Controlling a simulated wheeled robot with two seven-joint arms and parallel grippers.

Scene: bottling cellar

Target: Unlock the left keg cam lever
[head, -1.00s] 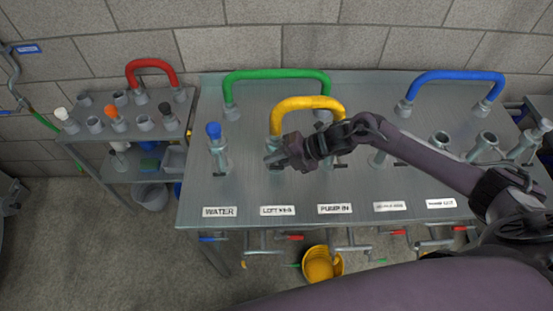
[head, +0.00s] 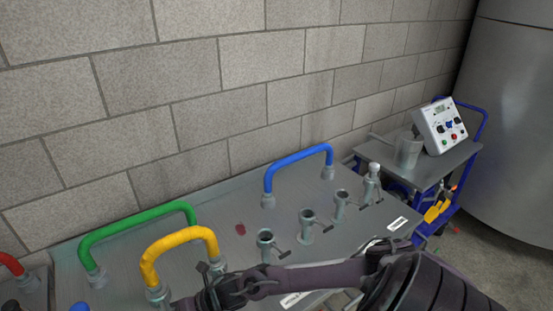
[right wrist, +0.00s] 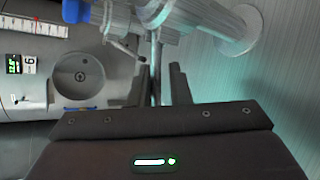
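The left keg coupling stands on the metal bench (head: 235,210) at the left end of the yellow hose (head: 178,238). Only its grey top (head: 158,293) shows in the head view, at the bottom edge. In the right wrist view the grey fitting (right wrist: 150,14) is at the top, and a thin metal lever bar (right wrist: 156,62) runs down between my fingers. My right gripper (right wrist: 160,88) has a gap around this bar; firm contact does not show. It also reaches the fitting in the head view (head: 180,303). My left gripper is out of view.
The green hose (head: 135,228) arches close behind the yellow one, and the blue hose (head: 298,162) stands farther right. Several open couplings, including one grey fitting (head: 266,240), line the bench. A trolley (head: 440,165) carries a white control box (head: 440,127) beside a large tank (head: 520,110).

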